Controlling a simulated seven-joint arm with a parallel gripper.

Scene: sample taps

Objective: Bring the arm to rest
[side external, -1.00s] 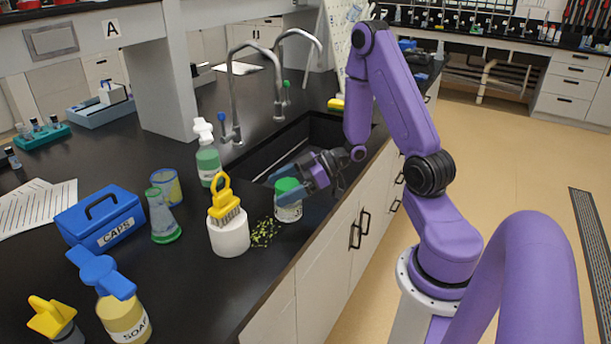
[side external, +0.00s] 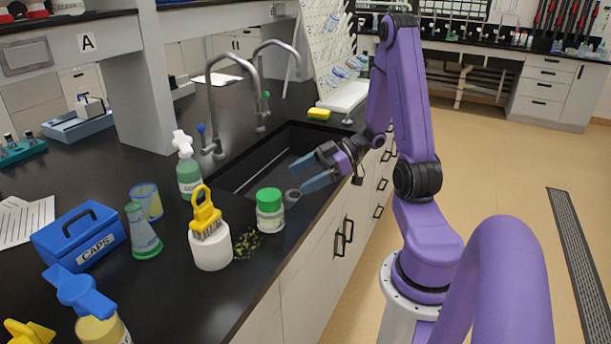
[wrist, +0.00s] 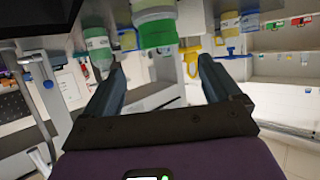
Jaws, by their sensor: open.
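My gripper (side external: 305,175) is open and empty, its blue fingers pointing left over the sink's front edge. A clear jar with a green lid (side external: 269,209) stands upright on the black counter, left of and below my fingertips in the side view, apart from them. In the wrist view my open fingers (wrist: 160,66) frame a green-lidded container (wrist: 158,36), seen upside down. A small grey round piece (side external: 293,195) lies on the counter beside the jar; I cannot tell what it is.
The sink (side external: 270,165) with two taps (side external: 213,110) lies behind. The floor (side external: 490,190) at right is clear.

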